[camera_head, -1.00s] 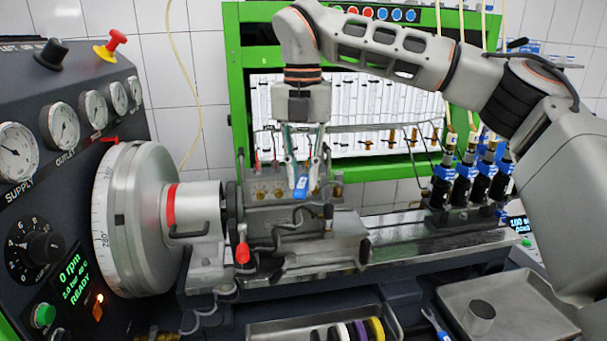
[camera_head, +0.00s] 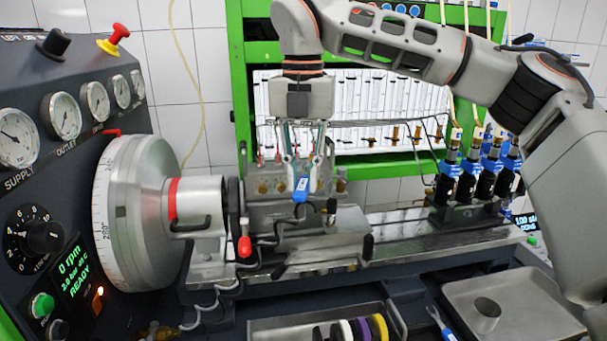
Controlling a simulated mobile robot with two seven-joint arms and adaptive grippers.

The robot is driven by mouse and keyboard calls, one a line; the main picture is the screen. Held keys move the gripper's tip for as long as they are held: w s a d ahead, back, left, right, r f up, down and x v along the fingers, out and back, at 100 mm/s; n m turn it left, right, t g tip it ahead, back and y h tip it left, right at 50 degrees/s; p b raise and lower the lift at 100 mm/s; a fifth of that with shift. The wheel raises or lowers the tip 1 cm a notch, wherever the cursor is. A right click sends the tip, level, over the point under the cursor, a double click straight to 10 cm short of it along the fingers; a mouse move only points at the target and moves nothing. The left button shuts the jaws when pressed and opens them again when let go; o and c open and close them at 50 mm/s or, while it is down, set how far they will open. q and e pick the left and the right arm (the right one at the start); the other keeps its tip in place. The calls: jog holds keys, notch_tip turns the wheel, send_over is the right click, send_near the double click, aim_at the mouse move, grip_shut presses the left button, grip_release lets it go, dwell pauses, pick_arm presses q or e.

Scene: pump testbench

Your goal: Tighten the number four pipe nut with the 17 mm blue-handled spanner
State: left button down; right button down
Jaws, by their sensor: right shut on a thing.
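My right gripper (camera_head: 302,170) points straight down over the pump block in the middle. It is shut on a spanner with a blue handle (camera_head: 301,190), whose handle end shows between and below the fingertips. The spanner's jaw end is hidden. Brass pipe nuts (camera_head: 264,187) sit in a row along the top of the pump block (camera_head: 275,212), and another shows to the right of the fingers (camera_head: 339,186). The gripper covers part of the row. I cannot tell which nut is number four, or whether the spanner touches one. My left gripper is not in view.
A large graduated drum (camera_head: 130,215) and gauge panel (camera_head: 75,170) stand left. Blue and black injectors (camera_head: 482,180) stand right of the pump. A second blue-handled tool (camera_head: 440,322) lies beside a metal tray (camera_head: 525,315) in front. Coloured rings (camera_head: 378,328) sit in another tray.

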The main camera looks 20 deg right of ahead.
dwell(0.3)
jog(key=shift+r, duration=0.15)
jog(key=shift+s+a+r+p, duration=0.2)
jog(key=shift+s+r+p, duration=0.1)
jog(key=shift+r+p, duration=0.2)
jog(key=shift+s+a+r+p, duration=0.2)
jog(key=shift+s+r+p, duration=0.15)
jog(key=shift+r, duration=0.3)
jog(key=shift+s+a+r+p, duration=0.25)
jog(key=shift+s+r+p, duration=0.1)
jog(key=shift+r, duration=0.25)
jog(key=shift+s+a+r+p, duration=0.2)
jog(key=shift+s+r+p, duration=0.15)
jog(key=shift+r, duration=0.3)
jog(key=shift+f, duration=0.1)
